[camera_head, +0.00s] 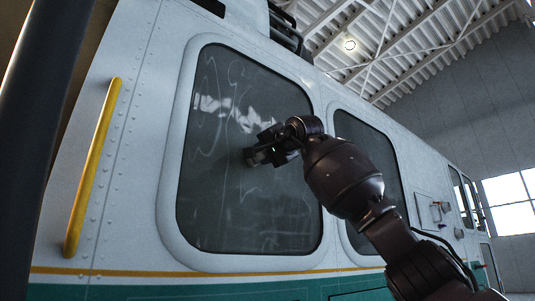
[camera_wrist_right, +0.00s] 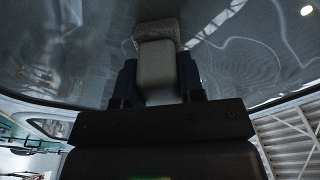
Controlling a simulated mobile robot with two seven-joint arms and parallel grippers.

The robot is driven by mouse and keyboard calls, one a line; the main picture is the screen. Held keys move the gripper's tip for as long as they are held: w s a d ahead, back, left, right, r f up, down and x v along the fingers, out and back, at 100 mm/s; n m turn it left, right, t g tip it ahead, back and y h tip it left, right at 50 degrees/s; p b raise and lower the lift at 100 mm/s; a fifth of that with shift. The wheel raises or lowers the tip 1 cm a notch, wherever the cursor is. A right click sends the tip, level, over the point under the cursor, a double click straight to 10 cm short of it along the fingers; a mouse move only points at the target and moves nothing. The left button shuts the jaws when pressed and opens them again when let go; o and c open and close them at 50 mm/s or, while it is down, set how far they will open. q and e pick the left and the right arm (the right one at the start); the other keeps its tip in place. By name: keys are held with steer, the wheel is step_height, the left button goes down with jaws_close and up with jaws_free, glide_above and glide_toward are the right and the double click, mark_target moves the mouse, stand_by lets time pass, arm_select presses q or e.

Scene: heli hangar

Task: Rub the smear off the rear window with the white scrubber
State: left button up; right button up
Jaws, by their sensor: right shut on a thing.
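The rear window (camera_head: 235,215) is a dark rounded pane in a pale frame on the helicopter's side. A smear of thin pale squiggly lines (camera_head: 212,130) shows mostly on its upper left part, with fainter marks low down. My right gripper (camera_head: 252,157) is in front of the middle of the pane. In the right wrist view the gripper (camera_wrist_right: 157,85) is shut on the white scrubber (camera_wrist_right: 157,68), whose pad end is at the glass; I cannot tell for certain whether it touches. A curved pale line runs on the glass right of it. My left gripper is not in view.
A yellow grab handle (camera_head: 92,168) stands out from the fuselage left of the window. A second dark window (camera_head: 358,135) lies to the right, partly behind my right arm. Bright hangar windows (camera_head: 508,190) are far right.

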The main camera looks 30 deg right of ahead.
steer(key=shift+r, duration=0.65)
steer(key=w+d, duration=0.1)
steer(key=d, duration=1)
stand_by(0.7)
steer(key=shift+a, duration=0.1)
steer(key=shift+s+a+f+b, duration=0.1)
steer(key=shift+s+a+b, duration=0.05)
steer(key=shift+a, duration=1.65)
steer(key=shift+s+a+r+b, duration=0.1)
steer(key=shift+s+a, duration=0.05)
steer(key=shift+a, duration=1.7)
steer(key=shift+s+a+f+b, duration=0.1)
steer(key=shift+s+a+b, duration=0.05)
steer(key=shift+a, duration=1.65)
steer(key=shift+s, duration=0.1)
steer(key=shift+s+b, duration=0.3)
steer(key=shift+s, duration=0.2)
steer(key=shift+s+d+b, duration=0.15)
steer(key=shift+s+b, duration=0.1)
steer(key=shift+s, duration=0.95)
steer(key=shift+s+d+b, duration=0.1)
steer(key=shift+s+b, duration=0.15)
steer(key=shift+s, duration=0.9)
